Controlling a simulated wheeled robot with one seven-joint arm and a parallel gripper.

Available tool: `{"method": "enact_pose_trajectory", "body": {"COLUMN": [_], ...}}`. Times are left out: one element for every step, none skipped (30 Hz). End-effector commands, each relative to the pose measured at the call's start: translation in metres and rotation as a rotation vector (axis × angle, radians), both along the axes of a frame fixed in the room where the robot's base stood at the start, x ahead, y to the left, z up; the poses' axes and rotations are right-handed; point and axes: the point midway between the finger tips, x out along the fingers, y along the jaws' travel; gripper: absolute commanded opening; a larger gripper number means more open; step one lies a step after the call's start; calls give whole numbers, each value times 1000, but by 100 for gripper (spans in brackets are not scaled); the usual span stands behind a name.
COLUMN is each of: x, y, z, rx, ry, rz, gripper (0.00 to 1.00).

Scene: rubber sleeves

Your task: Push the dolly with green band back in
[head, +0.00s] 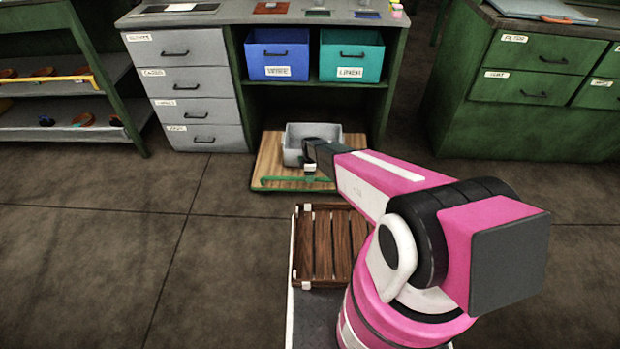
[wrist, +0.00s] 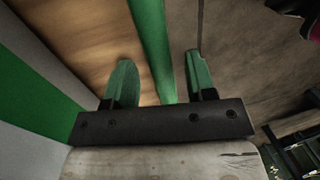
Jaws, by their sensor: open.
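The dolly (head: 268,160) is a low wooden platform on the floor, sticking out from under the workbench. A green bar (head: 283,180) runs along its front edge. A grey bin (head: 300,132) sits on it. My gripper (head: 310,174) is at the dolly's front edge, in front of the bin, partly hidden by my arm. In the wrist view my gripper (wrist: 160,76) is open, with the green bar (wrist: 152,45) passing between its green fingers; I cannot tell whether they touch it. A grey surface with a green band (wrist: 38,78), apparently the bin's, shows at the left.
The workbench (head: 225,18) has grey drawers at left and blue (head: 277,52) and teal (head: 351,54) bins on a shelf above the dolly. A slatted wooden crate (head: 322,240) stands close in front of me. Open floor lies left and right.

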Motion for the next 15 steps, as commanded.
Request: {"method": "enact_pose_trajectory", "body": {"x": [-1, -1, -1, -2, -2, -2, -2, -2, -2, -2, -2, -2, -2, -2, -2], "y": [0, 0, 0, 0, 0, 0, 0, 0, 0, 0, 0, 0, 0, 0, 0], "z": [-5, -6, -8, -9, -9, -10, -10, -10, -10, -10, -10, -10, -10, -10, -10], "rx": [0, 0, 0, 0, 0, 0, 0, 0, 0, 0, 0, 0, 0, 0, 0], "ry": [1, 1, 1, 1, 1, 0, 0, 0, 0, 0, 0, 0, 0, 0, 0], "rz": [0, 0, 0, 0, 0, 0, 0, 0, 0, 0, 0, 0, 0, 0, 0], "gripper": [51, 51, 51, 51, 51, 51, 51, 51, 51, 51, 51, 51, 51, 41, 28]}}
